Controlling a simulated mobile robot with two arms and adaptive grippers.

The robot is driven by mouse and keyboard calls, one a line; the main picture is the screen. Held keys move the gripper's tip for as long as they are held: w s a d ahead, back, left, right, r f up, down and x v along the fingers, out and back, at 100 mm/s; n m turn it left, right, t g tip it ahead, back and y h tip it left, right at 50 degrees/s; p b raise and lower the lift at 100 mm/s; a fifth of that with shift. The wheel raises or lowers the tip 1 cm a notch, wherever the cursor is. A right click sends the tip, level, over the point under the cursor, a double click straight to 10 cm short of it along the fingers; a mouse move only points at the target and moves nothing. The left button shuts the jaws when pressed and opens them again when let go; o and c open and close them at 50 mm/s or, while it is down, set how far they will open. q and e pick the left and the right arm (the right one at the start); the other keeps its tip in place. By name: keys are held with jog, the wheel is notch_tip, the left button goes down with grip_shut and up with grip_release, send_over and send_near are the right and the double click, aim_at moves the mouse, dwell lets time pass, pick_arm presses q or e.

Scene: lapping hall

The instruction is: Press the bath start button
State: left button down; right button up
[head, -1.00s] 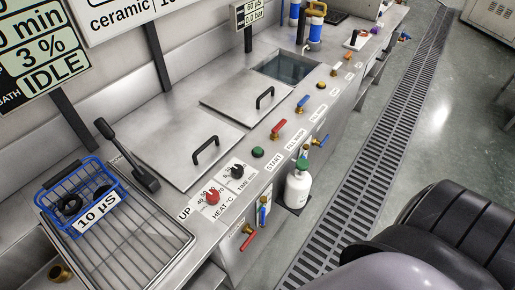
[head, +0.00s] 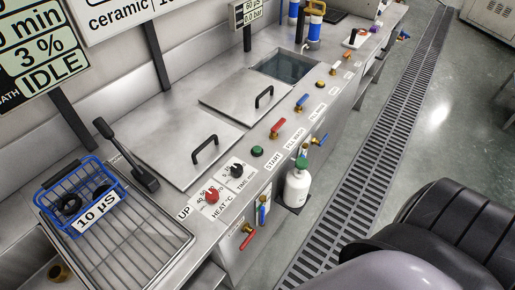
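The green start button (head: 257,151) sits on the front ledge of the steel bench, beside a label reading START (head: 273,161). It is right of the black time knob (head: 237,170) and the red heat knob (head: 211,195). The display (head: 42,50) at the upper left reads IDLE, with "min" and "3 %" above. Neither of my grippers shows in the head view. A dark, rounded part at the lower right appears to be my own body.
Two lidded tanks (head: 185,146) with black handles lie behind the ledge. A blue basket (head: 80,198) stands on a wire rack at left. Valve levers, including a red one (head: 278,127), line the ledge. A white bottle (head: 297,187) stands below. Floor beside the drain grate (head: 365,165) is clear.

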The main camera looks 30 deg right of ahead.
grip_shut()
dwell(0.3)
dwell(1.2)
